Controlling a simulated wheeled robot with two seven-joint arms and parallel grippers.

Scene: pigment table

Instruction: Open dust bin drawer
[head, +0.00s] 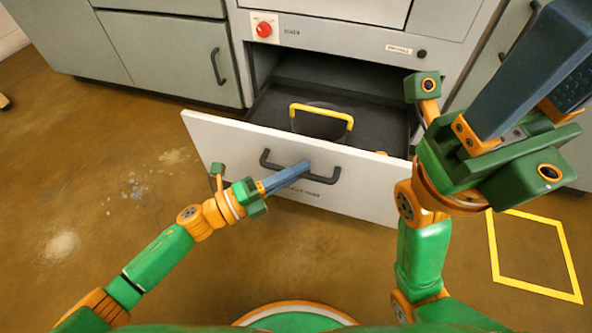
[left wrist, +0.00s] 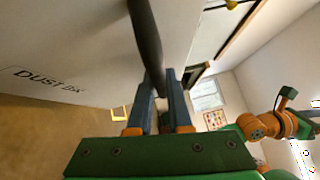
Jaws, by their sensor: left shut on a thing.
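The dust bin drawer (head: 230,142) is pulled well out of the cabinet, its white front facing me. The label "DUST BIN" on the drawer front (left wrist: 60,45) shows in the left wrist view. A dark bar handle (head: 325,178) runs across the front; it also shows in the left wrist view (left wrist: 146,40). My left gripper (head: 302,170) is shut on this handle, its blue fingers on either side of the bar in the left wrist view (left wrist: 160,92). My right gripper (head: 545,65) is raised at the right, close to the head camera; its finger gap is not clear.
A dark bin with a yellow handle (head: 322,107) sits inside the drawer. The cabinet above has a red knob (head: 264,30). A closed grey cabinet door (head: 175,55) is at left. A yellow square (head: 535,250) marks the floor at right.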

